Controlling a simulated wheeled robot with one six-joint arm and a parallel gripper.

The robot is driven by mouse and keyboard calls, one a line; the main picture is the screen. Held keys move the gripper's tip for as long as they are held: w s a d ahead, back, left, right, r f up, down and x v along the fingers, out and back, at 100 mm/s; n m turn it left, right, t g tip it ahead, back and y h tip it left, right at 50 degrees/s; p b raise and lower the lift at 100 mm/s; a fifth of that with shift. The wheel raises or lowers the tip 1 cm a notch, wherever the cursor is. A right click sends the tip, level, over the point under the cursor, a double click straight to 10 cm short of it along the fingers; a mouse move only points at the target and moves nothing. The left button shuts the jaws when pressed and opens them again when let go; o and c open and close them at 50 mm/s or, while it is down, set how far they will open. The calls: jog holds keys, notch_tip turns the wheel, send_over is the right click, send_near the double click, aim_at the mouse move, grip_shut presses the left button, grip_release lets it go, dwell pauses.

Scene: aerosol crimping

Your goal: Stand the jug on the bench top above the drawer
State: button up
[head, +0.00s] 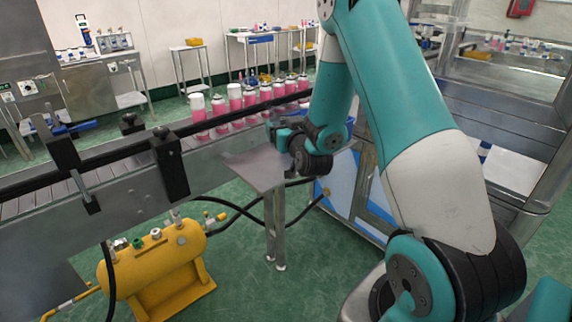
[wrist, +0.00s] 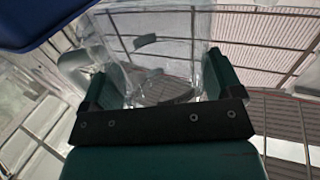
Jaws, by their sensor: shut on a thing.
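In the wrist view a clear, see-through jug (wrist: 158,45) stands between the two fingers of my gripper (wrist: 162,84). The fingers press on its left and right sides, so the gripper is shut on it. A curved clear part, perhaps its handle, shows at the left. In the head view my wrist hangs over the small metal plate beside the conveyor; the jug cannot be made out there. No drawer can be clearly picked out, and my arm hides part of the blue-and-white cabinet (head: 345,187).
A conveyor (head: 120,178) carries several pink bottles with white caps (head: 235,98). The metal plate (head: 255,168) on a leg juts from it. A yellow tank (head: 160,250) stands below. In the wrist view, a dark blue thing (wrist: 40,18) is close at upper left and wire-like grids (wrist: 285,115) lie right.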

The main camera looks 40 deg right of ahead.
jog(key=shift+f, duration=3.5)
jog(key=shift+f, duration=0.2)
jog(key=o, duration=0.8)
